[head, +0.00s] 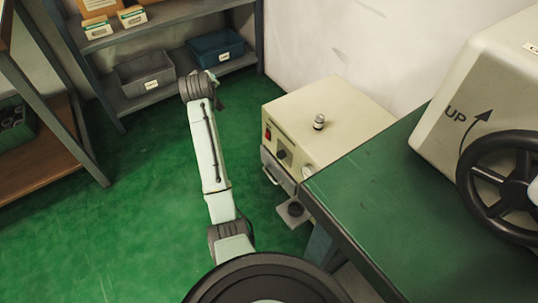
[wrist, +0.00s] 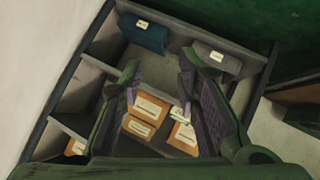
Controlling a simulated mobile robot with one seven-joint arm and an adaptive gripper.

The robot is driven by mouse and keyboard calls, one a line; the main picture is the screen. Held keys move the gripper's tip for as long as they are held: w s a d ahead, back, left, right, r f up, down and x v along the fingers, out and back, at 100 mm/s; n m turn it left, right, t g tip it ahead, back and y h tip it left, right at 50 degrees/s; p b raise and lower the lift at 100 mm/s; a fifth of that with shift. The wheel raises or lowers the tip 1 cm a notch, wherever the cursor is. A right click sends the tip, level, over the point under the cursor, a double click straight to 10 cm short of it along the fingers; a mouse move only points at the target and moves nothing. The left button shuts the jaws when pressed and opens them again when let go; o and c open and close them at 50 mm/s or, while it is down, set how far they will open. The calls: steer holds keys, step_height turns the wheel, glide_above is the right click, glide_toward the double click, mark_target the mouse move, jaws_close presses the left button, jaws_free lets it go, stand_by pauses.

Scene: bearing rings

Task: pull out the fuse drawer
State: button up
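A beige machine cabinet (head: 335,115) stands against the wall behind the green table. Its front panel carries a red switch, a dark knob and a round dial partly hidden by the table. Low on the front is a bar handle (head: 269,168) on what looks like a drawer front; it appears closed. My gripper (wrist: 160,65) is open and empty in the wrist view, its fingers apart with shelf boxes seen between them. In the head view my arm reaches up left of the cabinet, and its gripper end is mostly hidden. The wrist view does not show the cabinet or handle.
A shelf rack (head: 120,102) holds a grey bin (head: 146,73), a blue bin (head: 215,46) and small boxes. The green table (head: 400,200) bears a machine with a black handwheel (head: 500,185). A small grey plate (head: 292,211) juts out below the cabinet. Green floor lies clear left of it.

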steer(key=s+d+f+g+h+b, duration=0.1)
steer(key=d+f+g, duration=0.1)
steer(key=d+f, duration=0.45)
steer(key=s+d+f+g+h+b, duration=0.15)
steer(key=d+f, duration=0.25)
steer(key=f, duration=0.6)
steer(key=m+g+b, duration=0.1)
steer(key=g+b, duration=0.1)
steer(key=g, duration=0.4)
glide_toward(270, 176)
steer(key=shift+h, duration=0.35)
steer(key=f+b, duration=0.1)
steer(key=f, duration=0.4)
steer(key=w+f+b, duration=0.1)
steer(key=f, duration=0.2)
steer(key=shift+d+b, duration=0.25)
steer(key=shift+b, duration=0.05)
steer(key=shift+r, duration=0.1)
steer(key=shift+c, duration=0.4)
steer(key=shift+s, duration=0.1)
jaws_close()
